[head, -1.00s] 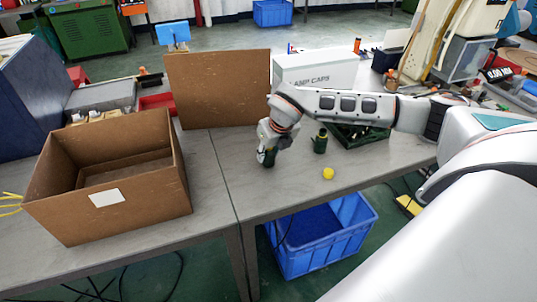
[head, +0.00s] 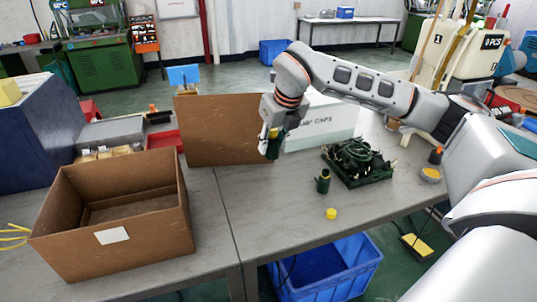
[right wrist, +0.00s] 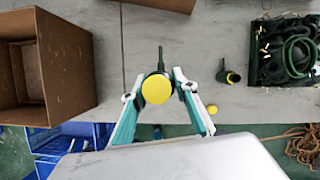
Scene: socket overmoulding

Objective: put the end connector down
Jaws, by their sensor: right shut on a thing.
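My right gripper (head: 270,148) is shut on a dark green end connector (head: 273,136), held above the table beside the upright cardboard panel. In the right wrist view the connector's round yellow face (right wrist: 157,88) points at the camera between the two fingers (right wrist: 155,96), with a thin dark part sticking out beyond it. A similar dark green connector (head: 323,182) stands on the table to the right, apart from the gripper. A small yellow cap (head: 331,213) lies near it. My left gripper is not in view.
An open cardboard box (head: 150,233) stands on the left table. The cardboard panel (head: 222,120) and a white lettered box (head: 330,125) stand behind. A dark green crate (head: 372,180) holds dark coiled parts. The grey tabletop (head: 270,215) is clear in front. A blue bin (head: 330,275) sits below.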

